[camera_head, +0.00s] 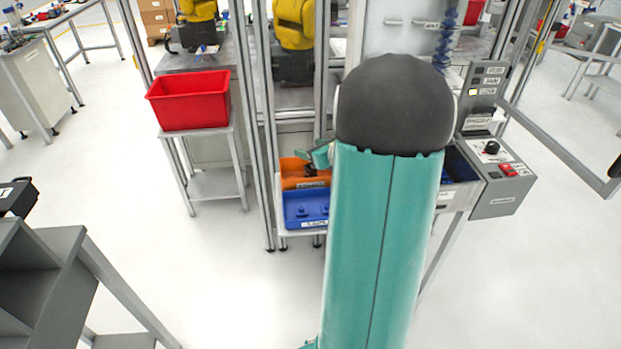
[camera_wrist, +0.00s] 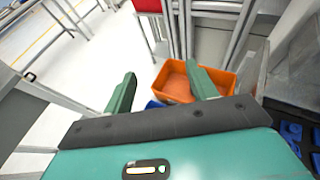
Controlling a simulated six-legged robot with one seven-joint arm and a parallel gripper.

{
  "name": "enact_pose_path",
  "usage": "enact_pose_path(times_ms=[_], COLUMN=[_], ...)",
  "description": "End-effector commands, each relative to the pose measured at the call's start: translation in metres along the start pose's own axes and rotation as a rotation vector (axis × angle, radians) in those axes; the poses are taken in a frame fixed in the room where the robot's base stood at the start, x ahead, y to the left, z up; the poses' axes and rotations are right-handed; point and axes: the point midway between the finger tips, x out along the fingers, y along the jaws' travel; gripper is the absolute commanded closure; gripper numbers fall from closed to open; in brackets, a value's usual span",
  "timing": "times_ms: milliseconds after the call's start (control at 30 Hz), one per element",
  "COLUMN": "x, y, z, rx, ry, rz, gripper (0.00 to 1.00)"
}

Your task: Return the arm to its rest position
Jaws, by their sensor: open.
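My teal arm with its dark rounded joint fills the middle of the head view and hides much of the station behind it. My gripper (camera_wrist: 160,74) shows in the wrist view as two green fingers, spread apart with nothing between them. In the head view a small part of my gripper (camera_head: 320,156) shows left of the arm, near the bins. An orange bin (camera_wrist: 173,86) lies beyond the fingers in the wrist view; it also shows in the head view (camera_head: 291,166). A blue bin (camera_head: 306,222) sits in front of it, holding small blue parts.
A red bin (camera_head: 189,101) stands on a small table (camera_head: 224,136) to the left. A control box (camera_head: 497,188) with a red button is right of my arm. Metal frame posts rise beside the bins. Grey shelving (camera_head: 45,262) stands at lower left. Open floor lies between.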

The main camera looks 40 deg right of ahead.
Motion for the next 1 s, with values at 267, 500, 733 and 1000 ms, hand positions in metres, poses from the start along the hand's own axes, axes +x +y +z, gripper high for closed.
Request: enact_pose_path(times_ms=[267, 500, 733, 1000], x=[0.001, 0.001, -0.025, -0.105], y=[-0.001, 0.039, 0.181, 0.314], z=[0.0, 0.018, 0.053, 0.045], rx=[0.0, -0.139, -0.714, -1.537], ry=[0.0, 0.011, 0.032, -0.009], rz=[0.0, 0.088, 0.414, 0.784], gripper=[0.43, 0.43, 0.43, 0.43])
